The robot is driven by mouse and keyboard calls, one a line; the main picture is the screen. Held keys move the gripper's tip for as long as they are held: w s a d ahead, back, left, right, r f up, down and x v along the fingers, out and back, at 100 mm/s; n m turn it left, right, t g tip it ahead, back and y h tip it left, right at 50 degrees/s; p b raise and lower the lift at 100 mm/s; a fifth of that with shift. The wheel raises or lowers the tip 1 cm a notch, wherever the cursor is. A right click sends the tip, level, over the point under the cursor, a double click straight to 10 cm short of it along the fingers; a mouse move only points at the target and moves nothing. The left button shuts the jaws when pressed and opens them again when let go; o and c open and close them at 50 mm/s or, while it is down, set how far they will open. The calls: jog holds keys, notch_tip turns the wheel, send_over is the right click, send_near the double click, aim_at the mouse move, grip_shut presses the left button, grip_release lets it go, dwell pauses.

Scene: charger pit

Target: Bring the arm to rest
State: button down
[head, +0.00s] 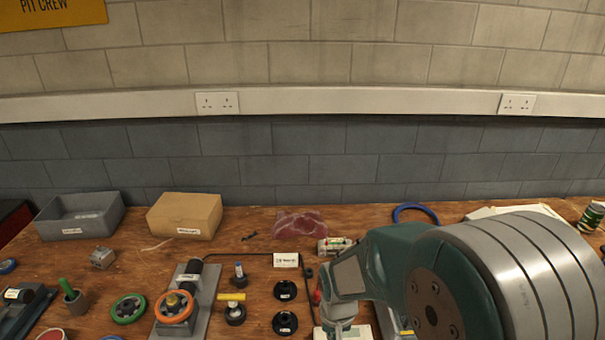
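My arm, with a teal housing and a large steel-banded joint, fills the lower right of the head view. A narrower part of it reaches left to a grey square face and a pale section that runs down to the bottom edge. I cannot make out any gripper fingers. The arm hides part of the wooden bench (240,240) behind and below it.
A grey bin (80,228) and a cardboard box (185,216) stand at the back left. An orange-rimmed wheel (174,308) and a green ring (128,309) are in front. Black round parts (285,290) lie near my arm. A blue ring (415,207) lies behind it.

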jog(key=s+d+r+t, duration=0.2)
jog(key=s+r, duration=0.4)
jog(key=r, duration=0.4)
jog(key=s+d+r+t, duration=0.3)
jog(key=s+d+r, duration=0.2)
jog(key=r, duration=0.6)
jog(key=shift+s+d, duration=0.15)
jog(key=shift+s, duration=1.05)
